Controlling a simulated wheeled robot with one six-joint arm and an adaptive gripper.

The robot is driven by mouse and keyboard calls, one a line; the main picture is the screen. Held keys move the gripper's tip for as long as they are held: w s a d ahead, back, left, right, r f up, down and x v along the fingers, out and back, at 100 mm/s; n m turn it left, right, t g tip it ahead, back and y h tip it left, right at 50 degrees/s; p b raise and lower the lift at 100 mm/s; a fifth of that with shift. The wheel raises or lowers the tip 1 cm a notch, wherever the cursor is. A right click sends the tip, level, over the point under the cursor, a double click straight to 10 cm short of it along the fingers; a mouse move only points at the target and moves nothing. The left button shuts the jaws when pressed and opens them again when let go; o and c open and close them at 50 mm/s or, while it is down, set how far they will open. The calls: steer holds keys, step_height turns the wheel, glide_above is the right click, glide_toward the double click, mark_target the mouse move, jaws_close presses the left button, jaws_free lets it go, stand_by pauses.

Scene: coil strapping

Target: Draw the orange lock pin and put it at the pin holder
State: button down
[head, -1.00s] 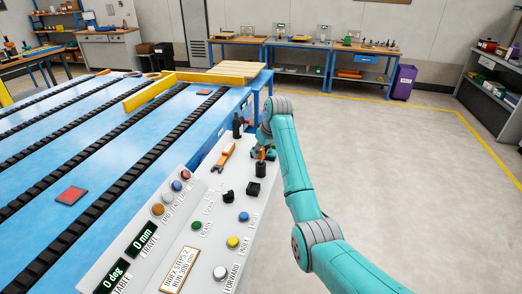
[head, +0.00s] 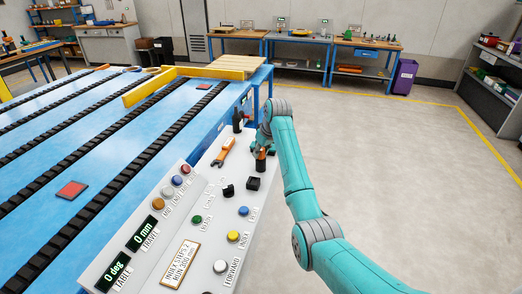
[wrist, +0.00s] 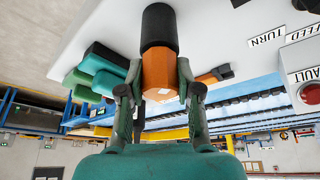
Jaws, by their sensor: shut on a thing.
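The orange lock pin (wrist: 160,75) is between my gripper's two fingers (wrist: 160,92) in the wrist view, and the gripper is shut on it. Its black end (wrist: 158,25) points to the grey panel; I cannot tell whether this is part of the pin or a socket around it. In the head view the gripper (head: 261,148) is over the far right part of the panel, with the orange part just above a black cylinder (head: 260,164). A black square block (head: 253,183) in front of it may be the pin holder; its label is unreadable.
An orange tool (head: 223,152) lies on the panel left of my gripper, and a dark bottle-like object (head: 238,121) stands behind. A black knob (head: 228,190) and several coloured buttons are nearer. The blue conveyor (head: 120,150) is left; the floor at right is clear.

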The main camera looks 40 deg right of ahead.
steer(key=shift+f, duration=0.15)
steer(key=c, duration=0.7)
jaws_free()
steer(key=v, duration=1.2)
